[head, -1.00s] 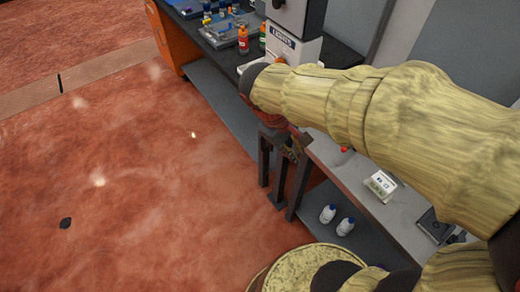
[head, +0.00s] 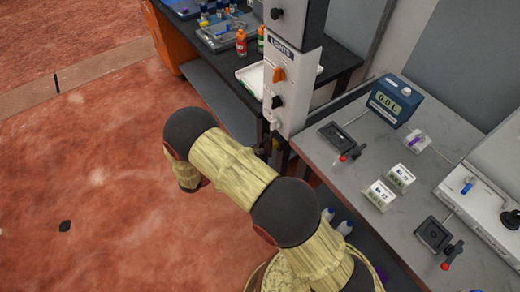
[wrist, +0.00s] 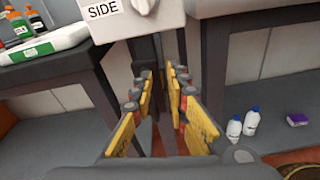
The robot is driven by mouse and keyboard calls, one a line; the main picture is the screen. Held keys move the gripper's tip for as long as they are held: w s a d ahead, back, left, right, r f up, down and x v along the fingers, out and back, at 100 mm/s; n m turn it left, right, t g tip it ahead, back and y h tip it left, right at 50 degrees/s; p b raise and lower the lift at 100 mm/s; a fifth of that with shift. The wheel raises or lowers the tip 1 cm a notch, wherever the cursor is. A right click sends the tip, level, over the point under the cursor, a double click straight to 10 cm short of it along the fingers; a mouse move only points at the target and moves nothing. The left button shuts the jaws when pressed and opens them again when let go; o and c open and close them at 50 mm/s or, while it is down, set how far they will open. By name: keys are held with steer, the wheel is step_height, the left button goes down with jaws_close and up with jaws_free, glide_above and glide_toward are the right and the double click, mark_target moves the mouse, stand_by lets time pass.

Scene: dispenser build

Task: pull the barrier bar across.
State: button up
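My gripper (wrist: 160,78) is open in the wrist view, with its yellow fingers on either side of a narrow gap. Dark upright posts (wrist: 149,50) stand in front of it, below the box marked SIDE. I see nothing held, but I cannot tell whether the fingers reach around a post. I cannot make out the barrier bar for sure in either view.
A white control box (head: 290,95) stands between the dark bench (head: 345,58) and the grey table (head: 345,175). A blue meter (head: 394,100), small labelled blocks and red-knobbed levers are on the grey table. White bottles (wrist: 251,121) stand below it. Open floor lies to the left.

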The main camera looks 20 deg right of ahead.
step_height(320, 180, down, 7)
steer(key=a+n+t, duration=0.3)
steer(key=n+t, duration=0.1)
steer(key=b+x, duration=0.1)
steer(key=x, duration=0.7)
steer(key=shift+w+a+r, duration=0.1)
steer(key=shift+r, duration=0.05)
steer(key=shift+c, duration=0.6)
jaws_close()
